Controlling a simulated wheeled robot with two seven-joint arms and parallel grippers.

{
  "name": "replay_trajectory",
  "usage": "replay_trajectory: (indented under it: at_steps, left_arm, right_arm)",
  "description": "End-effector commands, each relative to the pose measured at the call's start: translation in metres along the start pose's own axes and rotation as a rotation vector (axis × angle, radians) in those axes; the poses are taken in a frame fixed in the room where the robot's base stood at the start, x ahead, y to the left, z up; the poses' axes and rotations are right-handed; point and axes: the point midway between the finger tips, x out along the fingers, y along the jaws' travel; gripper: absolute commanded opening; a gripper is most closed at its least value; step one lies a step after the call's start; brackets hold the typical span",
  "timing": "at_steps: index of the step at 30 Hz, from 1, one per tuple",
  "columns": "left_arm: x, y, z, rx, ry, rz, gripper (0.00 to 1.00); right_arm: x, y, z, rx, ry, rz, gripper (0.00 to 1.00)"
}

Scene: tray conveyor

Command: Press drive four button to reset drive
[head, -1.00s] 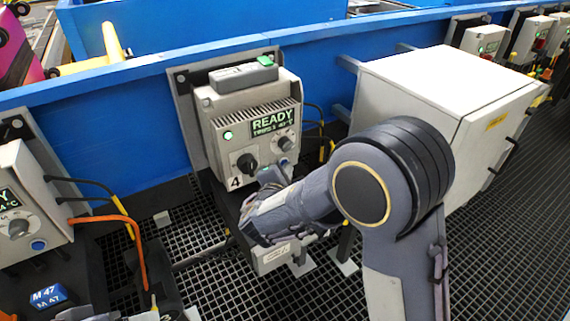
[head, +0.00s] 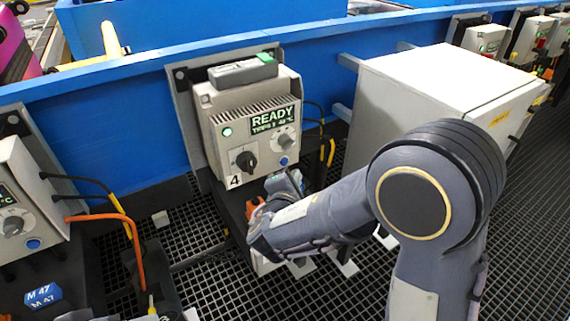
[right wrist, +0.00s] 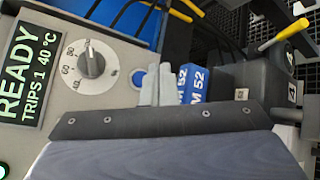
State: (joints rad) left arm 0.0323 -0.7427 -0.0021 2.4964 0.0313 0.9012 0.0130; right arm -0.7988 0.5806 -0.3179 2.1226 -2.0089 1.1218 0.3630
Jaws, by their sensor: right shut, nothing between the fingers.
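Drive four (head: 207,130) is a pale box on the blue rail, with a "4" label and a lit screen reading READY, TRIPS 1. Its blue round button (head: 284,161) is at the lower right of its face, below a grey dial; in the right wrist view the button (right wrist: 138,78) is partly visible beside my fingers. My right gripper (head: 286,184) is shut and empty just below the button in the head view. In the right wrist view its grey fingertips (right wrist: 155,86) are close to the button; I cannot tell whether they touch. My left gripper is out of view.
A large white cabinet (head: 430,75) stands right of the drive. Another drive (head: 20,190) with a blue button is at the left. Cables hang beside drive four. In the right wrist view a blue M 52 label (right wrist: 193,84) lies beyond my fingers. Black grating covers the floor.

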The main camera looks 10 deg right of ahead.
Motion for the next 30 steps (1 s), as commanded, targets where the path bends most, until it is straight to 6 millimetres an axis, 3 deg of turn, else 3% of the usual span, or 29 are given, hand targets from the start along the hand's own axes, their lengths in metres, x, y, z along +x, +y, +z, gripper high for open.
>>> replay_trajectory:
  at_steps: [9,30]
  left_arm:
    - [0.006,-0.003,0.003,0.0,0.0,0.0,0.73]
    - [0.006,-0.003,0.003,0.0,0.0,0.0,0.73]
  right_arm:
    - [-0.018,-0.014,0.013,0.001,0.0,-0.001,0.0]
    - [-0.019,-0.014,0.014,0.0,-0.001,0.0,0.0]
